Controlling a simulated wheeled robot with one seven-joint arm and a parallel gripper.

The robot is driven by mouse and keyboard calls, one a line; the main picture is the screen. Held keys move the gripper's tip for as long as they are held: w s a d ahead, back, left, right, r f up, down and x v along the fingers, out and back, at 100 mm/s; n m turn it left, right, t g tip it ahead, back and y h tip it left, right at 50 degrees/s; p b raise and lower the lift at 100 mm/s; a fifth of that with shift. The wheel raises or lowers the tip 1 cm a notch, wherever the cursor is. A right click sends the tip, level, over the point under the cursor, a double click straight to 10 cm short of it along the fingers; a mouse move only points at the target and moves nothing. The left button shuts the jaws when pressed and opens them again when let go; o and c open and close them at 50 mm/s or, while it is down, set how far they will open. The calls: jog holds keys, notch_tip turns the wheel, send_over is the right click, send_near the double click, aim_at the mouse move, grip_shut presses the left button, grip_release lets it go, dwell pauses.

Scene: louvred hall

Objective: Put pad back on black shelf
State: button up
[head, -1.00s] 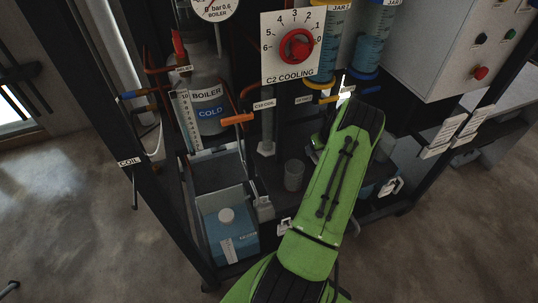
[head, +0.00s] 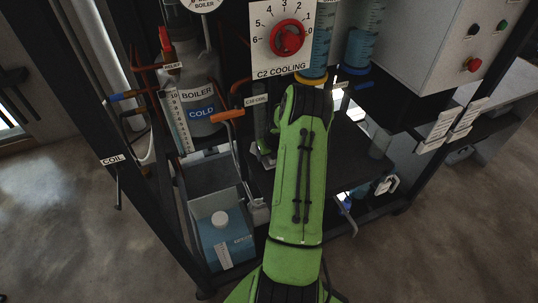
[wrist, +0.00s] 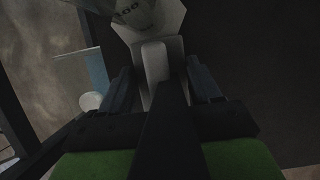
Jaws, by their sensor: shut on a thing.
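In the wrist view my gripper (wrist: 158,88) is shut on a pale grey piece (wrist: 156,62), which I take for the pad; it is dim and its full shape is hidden. A whitish faceted thing with dark marks (wrist: 150,16) shows just beyond it; I cannot tell if they are one thing. The black shelf (head: 347,174) is the low dark deck of the rack, showing on the right of my arm. I cannot tell whether the held piece touches it.
The boiler (head: 200,85), an orange-handled lever (head: 229,114) and the cooling dial (head: 288,38) are behind. A clear beaker (head: 379,145) stands at the right. A grey control box (head: 440,45) overhangs there.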

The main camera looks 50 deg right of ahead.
jog(key=shift+f, duration=0.1)
jog(key=o, duration=1.1)
jog(key=shift+o, duration=0.2)
jog(key=shift+r, duration=0.4)
jog(key=p+v, duration=0.3)
jog(key=v, duration=0.8)
jog(key=shift+s+a+r, duration=0.15)
jog(key=shift+s+r, duration=0.05)
jog(key=shift+r, duration=0.05)
